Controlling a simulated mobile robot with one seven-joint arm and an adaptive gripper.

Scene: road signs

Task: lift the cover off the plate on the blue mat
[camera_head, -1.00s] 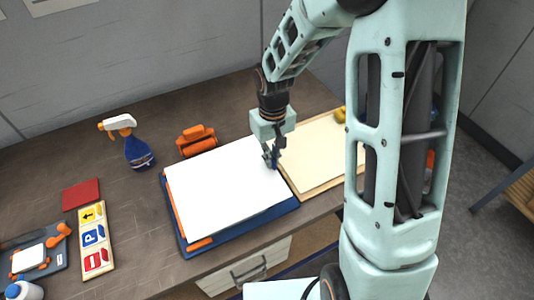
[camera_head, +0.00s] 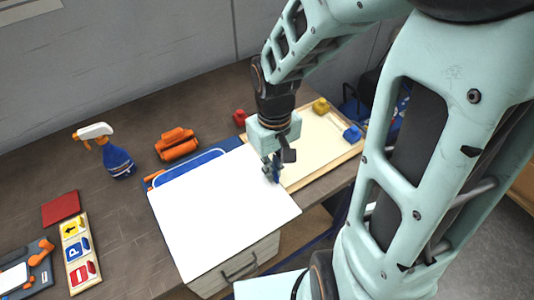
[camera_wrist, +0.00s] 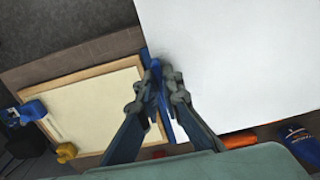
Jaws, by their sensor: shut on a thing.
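A flat white cover (camera_head: 220,218) reaches over the table's front edge in the head view, with the drawer front partly behind it. It fills the upper right of the wrist view (camera_wrist: 240,60). My gripper (camera_head: 272,170) is shut on the cover's right edge; its fingers also show in the wrist view (camera_wrist: 158,98). The blue mat (camera_head: 192,168), with pale outlines, shows only as a strip behind the cover. A bit of orange shows at the mat's left end. The plate is hidden or cannot be made out. The cover's height above the mat is hard to judge.
A wooden-framed cream board (camera_head: 315,150) lies right of the cover, with yellow (camera_head: 320,105) and blue (camera_head: 352,134) blocks. An orange roller-like object (camera_head: 177,144), spray bottle (camera_head: 112,155), red square (camera_head: 61,208) and sign strip (camera_head: 78,250) stand behind and left.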

